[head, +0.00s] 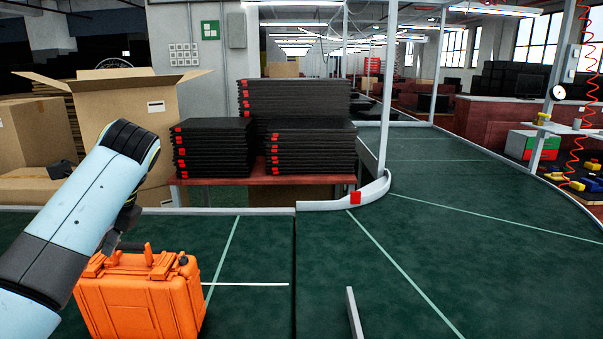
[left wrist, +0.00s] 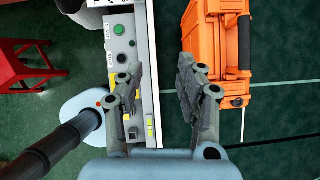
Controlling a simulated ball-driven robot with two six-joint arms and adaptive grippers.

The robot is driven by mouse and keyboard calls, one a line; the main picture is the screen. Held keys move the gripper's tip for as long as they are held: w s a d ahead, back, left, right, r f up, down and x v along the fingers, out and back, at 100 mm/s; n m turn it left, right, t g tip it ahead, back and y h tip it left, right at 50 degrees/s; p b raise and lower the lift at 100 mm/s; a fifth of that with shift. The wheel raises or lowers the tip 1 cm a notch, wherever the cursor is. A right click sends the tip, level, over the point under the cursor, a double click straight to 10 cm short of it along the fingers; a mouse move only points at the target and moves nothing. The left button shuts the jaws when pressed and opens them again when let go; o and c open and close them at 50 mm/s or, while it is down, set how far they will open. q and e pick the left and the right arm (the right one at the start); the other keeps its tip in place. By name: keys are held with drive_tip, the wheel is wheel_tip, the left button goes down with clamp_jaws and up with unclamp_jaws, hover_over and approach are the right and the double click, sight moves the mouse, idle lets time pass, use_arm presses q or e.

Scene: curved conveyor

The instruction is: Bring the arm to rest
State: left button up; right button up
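My left arm comes in from the left in the head view, its wrist over the near-left conveyor. It hides most of the gripper there. In the left wrist view the left gripper (left wrist: 156,80) is open, with a clear gap and nothing between its fingers. An orange hard case (head: 140,300) stands on the green conveyor (head: 250,255), just below and beside my wrist. In the left wrist view the case (left wrist: 207,45) lies right of the fingers, apart from their tips as far as I can tell. My right gripper is in neither view.
A control panel (left wrist: 120,45) with a green button lies along the conveyor edge in the left wrist view. A red stool (left wrist: 20,68) stands at left. Stacked black cases (head: 212,148) sit on a table behind the belt, beside an open carton (head: 120,105). The curved belt at right is clear.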

use_arm(q)
drive_tip(key=s+d+f+n+t+h, duration=0.1)
drive_tip(key=s+d+f+n, duration=0.25)
drive_tip(key=s, duration=0.35)
drive_tip(key=s+d+f+n+t+h, duration=0.1)
drive_tip(key=s+d+f+n, duration=0.1)
drive_tip(key=s+f+n, duration=0.4)
drive_tip(key=s+d+r+n+t+h, duration=0.15)
drive_tip(key=s+d+n, duration=0.25)
drive_tip(key=s, duration=0.4)
drive_tip(key=s+d+n+h, duration=0.2)
drive_tip(key=s+d+n, duration=0.15)
drive_tip(key=s, duration=0.35)
wheel_tip(320, 180, down, 36)
drive_tip(key=s+a+g+b, duration=0.1)
drive_tip(key=s+a+b, duration=0.15)
drive_tip(key=b, duration=0.85)
drive_tip(key=s+f+g+b, duration=0.1)
drive_tip(key=s+f+b, duration=0.3)
drive_tip(key=s+f, duration=0.5)
drive_tip(key=s+a+f+b, duration=0.1)
drive_tip(key=s+f+b, duration=0.4)
drive_tip(key=s+f, duration=0.4)
wheel_tip(320, 180, down, 7)
drive_tip(key=shift+a+g, duration=0.2)
drive_tip(key=shift+g, duration=0.15)
